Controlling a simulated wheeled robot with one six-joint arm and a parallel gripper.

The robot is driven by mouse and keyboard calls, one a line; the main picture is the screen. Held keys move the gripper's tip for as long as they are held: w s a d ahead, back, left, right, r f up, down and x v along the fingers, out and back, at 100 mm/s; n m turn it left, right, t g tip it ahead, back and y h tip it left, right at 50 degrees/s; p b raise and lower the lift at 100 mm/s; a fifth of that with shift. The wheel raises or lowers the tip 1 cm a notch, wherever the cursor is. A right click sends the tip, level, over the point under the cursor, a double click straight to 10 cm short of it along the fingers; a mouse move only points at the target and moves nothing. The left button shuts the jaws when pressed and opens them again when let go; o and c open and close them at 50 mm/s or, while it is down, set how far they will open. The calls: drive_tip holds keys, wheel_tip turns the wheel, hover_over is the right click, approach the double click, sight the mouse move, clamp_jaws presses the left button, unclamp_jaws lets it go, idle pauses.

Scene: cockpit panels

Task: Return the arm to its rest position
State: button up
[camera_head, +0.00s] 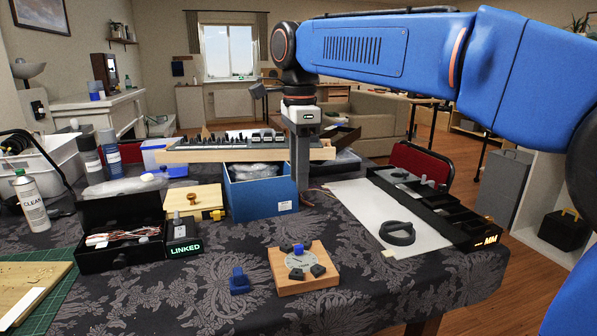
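My blue arm (400,48) reaches in from the right edge across the top of the view. Its wrist bends down near the middle. My gripper (301,180) points down beside the right end of a blue box (258,197), above the patterned tablecloth. It shows as one narrow grey shape below a white housing with a green light. I cannot make out a gap between the fingers or anything held.
A wooden rack with black pieces (215,151) lies just left of the gripper. A wooden block with knobs (283,280) and a small blue piece (239,281) stand in front. A black ring (397,234) lies on a white sheet (360,205), beside a black compartment tray (462,230).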

drive_tip(key=s+d+f+n+t, duration=0.2)
drive_tip(key=s+d+f+n, duration=0.45)
drive_tip(key=d, duration=0.55)
drive_tip(key=s+d+f+n+t, duration=0.1)
drive_tip(key=s+d+f+n, duration=0.3)
drive_tip(key=s+d+f, duration=0.55)
drive_tip(key=s+d+f+n+t, duration=0.1)
drive_tip(key=s+d+f+n, duration=0.3)
drive_tip(key=s+d+f, duration=0.2)
wheel_tip(320, 180, down, 2)
drive_tip(key=shift+s+f+n+t, duration=0.1)
drive_tip(key=shift+s+n+t, duration=0.3)
drive_tip(key=shift+s, duration=0.15)
